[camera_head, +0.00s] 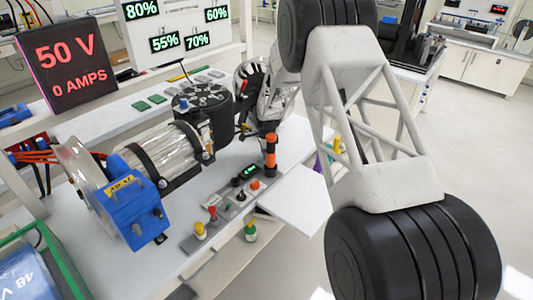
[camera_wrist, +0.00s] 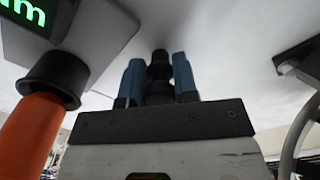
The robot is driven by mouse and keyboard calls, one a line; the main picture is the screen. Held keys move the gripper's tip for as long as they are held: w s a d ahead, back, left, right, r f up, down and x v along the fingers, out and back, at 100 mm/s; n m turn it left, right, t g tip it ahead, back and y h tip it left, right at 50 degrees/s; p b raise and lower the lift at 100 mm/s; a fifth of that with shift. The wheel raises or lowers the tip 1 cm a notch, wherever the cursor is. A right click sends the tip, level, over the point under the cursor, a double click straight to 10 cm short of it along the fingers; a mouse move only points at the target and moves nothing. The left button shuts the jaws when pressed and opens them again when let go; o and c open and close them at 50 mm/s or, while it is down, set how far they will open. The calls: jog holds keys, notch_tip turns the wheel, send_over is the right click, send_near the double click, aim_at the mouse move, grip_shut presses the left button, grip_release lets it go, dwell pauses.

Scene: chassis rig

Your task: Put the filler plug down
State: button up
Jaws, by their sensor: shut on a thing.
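In the wrist view my gripper (camera_wrist: 159,66) has two blue fingers closed on a small black knobbed piece, taken as the filler plug (camera_wrist: 159,72). Its narrow end points away from the gripper toward a pale surface. I cannot tell whether it touches that surface. An orange cylinder with a black flanged collar (camera_wrist: 52,80) stands close by at the left, apart from the fingers. In the head view the plug and fingertips are not clearly visible; the arm's parts crowd the area beside the orange cylinder (camera_head: 270,152).
The white bench (camera_head: 187,215) carries a clear-barrelled machine with a blue box (camera_head: 137,208) and a black round unit (camera_head: 203,108). A control strip with coloured knobs (camera_head: 228,211) lies in front. A white panel (camera_head: 297,197) at right looks mostly bare.

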jog(key=shift+f, duration=0.15)
jog(key=o, duration=1)
notch_tip(320, 180, up, 12)
jog(key=shift+r, duration=0.2)
dwell(0.8)
